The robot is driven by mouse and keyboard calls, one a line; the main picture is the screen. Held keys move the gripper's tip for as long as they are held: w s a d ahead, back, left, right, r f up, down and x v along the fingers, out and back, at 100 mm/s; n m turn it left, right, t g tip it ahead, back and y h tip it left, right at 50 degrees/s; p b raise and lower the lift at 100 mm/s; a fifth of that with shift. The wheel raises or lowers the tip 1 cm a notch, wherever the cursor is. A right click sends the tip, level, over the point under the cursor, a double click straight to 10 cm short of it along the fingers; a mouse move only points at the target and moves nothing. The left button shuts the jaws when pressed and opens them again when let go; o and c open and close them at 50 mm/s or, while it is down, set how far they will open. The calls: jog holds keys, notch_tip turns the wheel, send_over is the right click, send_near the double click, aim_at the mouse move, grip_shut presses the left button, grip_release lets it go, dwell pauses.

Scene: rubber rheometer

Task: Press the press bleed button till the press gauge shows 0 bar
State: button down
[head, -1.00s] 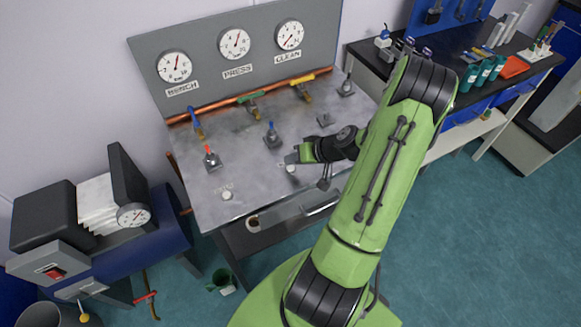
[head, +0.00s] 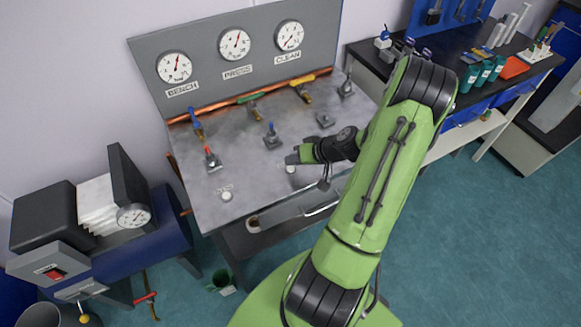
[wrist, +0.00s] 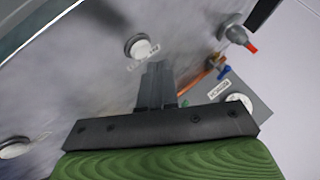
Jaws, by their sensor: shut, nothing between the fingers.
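The press gauge (head: 235,43) is the middle dial on the grey back panel. Its needle points up and slightly right, off the clean gauge's lower-left needle direction; its figure is too small to read. A round pale button (head: 291,169) sits on the bench panel below the press gauge, near the front edge. My gripper (head: 292,158) is low over the panel just behind this button; I cannot tell whether it touches. In the wrist view my gripper (wrist: 157,72) has its fingers together and empty. A pale button, likely the same one, shows at lower left (wrist: 15,148).
Another pale button (head: 226,196) lies to the left, below the bench gauge (head: 174,67). A red-handled valve (head: 211,157) and a blue-handled valve (head: 271,135) stand up from the panel. The clean gauge (head: 289,35) is at right.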

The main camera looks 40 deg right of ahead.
aim_at(294, 169)
jog(key=shift+f, duration=0.1)
dwell(0.5)
jog(key=shift+f+b, duration=0.35)
jog(key=shift+b, duration=0.25)
jog(key=shift+f+b, duration=0.45)
dwell(0.4)
jog(key=shift+r+p, duration=0.5)
jog(key=shift+r, duration=0.35)
jog(key=shift+r+p, duration=1.7)
jog(key=shift+r, duration=0.85)
